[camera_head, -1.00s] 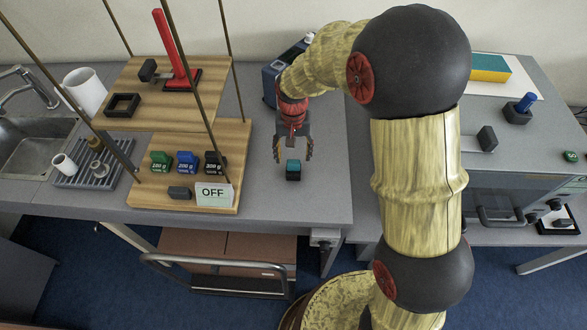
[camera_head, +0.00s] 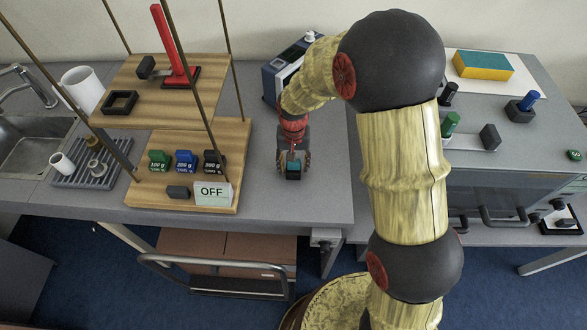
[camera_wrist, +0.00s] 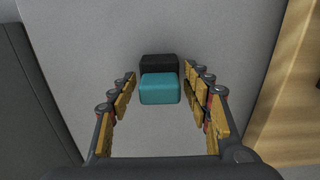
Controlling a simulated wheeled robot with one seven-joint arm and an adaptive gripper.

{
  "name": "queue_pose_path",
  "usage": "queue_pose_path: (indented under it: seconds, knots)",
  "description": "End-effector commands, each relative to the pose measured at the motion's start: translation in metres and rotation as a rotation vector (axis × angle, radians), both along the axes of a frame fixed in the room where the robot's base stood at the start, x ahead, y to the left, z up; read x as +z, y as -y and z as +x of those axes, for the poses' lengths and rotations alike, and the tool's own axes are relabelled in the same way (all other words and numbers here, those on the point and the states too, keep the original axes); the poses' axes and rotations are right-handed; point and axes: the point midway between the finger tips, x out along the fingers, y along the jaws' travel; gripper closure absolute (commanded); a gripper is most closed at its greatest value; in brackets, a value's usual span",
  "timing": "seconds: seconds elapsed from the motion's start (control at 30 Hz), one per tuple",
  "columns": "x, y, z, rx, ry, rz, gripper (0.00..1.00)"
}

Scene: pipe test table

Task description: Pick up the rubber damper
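A small block with a teal part and a black part (camera_head: 293,173) stands on the grey table, and I take it for the rubber damper. It also shows in the wrist view (camera_wrist: 160,90), between the two fingers. My gripper (camera_head: 294,164) is open, with its fingers pointing down on either side of the block. In the wrist view a narrow gap shows between the block and each finger. How close the fingertips are to the table is hard to tell.
To the left is a wooden two-level stand (camera_head: 240,140) with thin rods, weights and an OFF card (camera_head: 213,194). A blue device (camera_head: 277,78) stands behind my gripper. At the right are pegs, dark blocks and a yellow-and-teal block (camera_head: 483,66). Grey table lies clear right of the block.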

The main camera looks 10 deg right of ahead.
Motion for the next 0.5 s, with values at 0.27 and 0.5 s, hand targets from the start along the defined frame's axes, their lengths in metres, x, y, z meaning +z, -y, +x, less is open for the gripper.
queue_pose_path:
  seconds: [0.27,0.5]
  knots:
    - [0.0000,0.0000,0.0000,0.000,0.000,0.000,0.69]
    - [0.0000,0.0000,0.0000,0.000,0.000,0.000,0.82]
